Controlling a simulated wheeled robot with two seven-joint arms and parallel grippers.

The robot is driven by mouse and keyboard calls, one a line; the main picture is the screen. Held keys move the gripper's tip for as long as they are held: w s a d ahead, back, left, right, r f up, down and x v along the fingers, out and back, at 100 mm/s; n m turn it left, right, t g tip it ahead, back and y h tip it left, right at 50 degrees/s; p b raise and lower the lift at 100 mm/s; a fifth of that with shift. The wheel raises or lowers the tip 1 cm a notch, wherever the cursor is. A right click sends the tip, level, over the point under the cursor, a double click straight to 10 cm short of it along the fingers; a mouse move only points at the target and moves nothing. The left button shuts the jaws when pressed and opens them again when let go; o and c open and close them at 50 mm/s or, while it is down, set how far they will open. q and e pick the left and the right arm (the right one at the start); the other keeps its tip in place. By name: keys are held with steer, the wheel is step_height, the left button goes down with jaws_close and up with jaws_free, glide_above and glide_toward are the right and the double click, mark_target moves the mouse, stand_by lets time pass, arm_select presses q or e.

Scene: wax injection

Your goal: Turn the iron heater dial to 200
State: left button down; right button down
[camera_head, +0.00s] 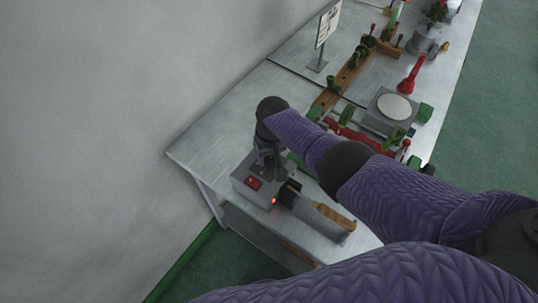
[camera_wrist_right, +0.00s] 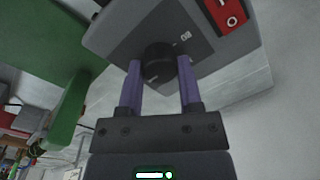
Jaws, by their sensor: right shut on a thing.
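The iron heater is a grey box (camera_head: 252,190) on the near left part of the table, with a red switch and a small lit red light. In the right wrist view its black dial (camera_wrist_right: 159,63) sits on the grey face of the heater (camera_wrist_right: 120,28), with printed marks around it partly hidden. My right gripper (camera_wrist_right: 160,82) is shut on the dial, one purple finger on each side. In the head view the right gripper (camera_head: 270,158) is over the heater and hides the dial. The dial's exact setting cannot be read. My left gripper is not in view.
A wooden-handled tool (camera_head: 334,215) lies in a grey holder beside the heater. A scale-like block with a round pale plate (camera_head: 394,107), red and green tools and a sign (camera_head: 328,24) stand farther along the table (camera_head: 205,150). A green object (camera_wrist_right: 50,45) is close to the gripper's left.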

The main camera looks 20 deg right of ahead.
mark_target(271, 158)
steer(key=shift+c, duration=1.4)
jaws_free()
steer(key=shift+r, duration=0.15)
steer(key=r+p, duration=0.2)
steer(key=r, duration=0.1)
steer(key=r+p, duration=0.1)
steer(key=r, duration=0.2)
steer(key=r+p, duration=0.2)
steer(key=r, duration=0.1)
steer(key=shift+d+p, duration=0.25)
steer(key=shift+p, duration=0.1)
steer(key=shift+r, duration=0.35)
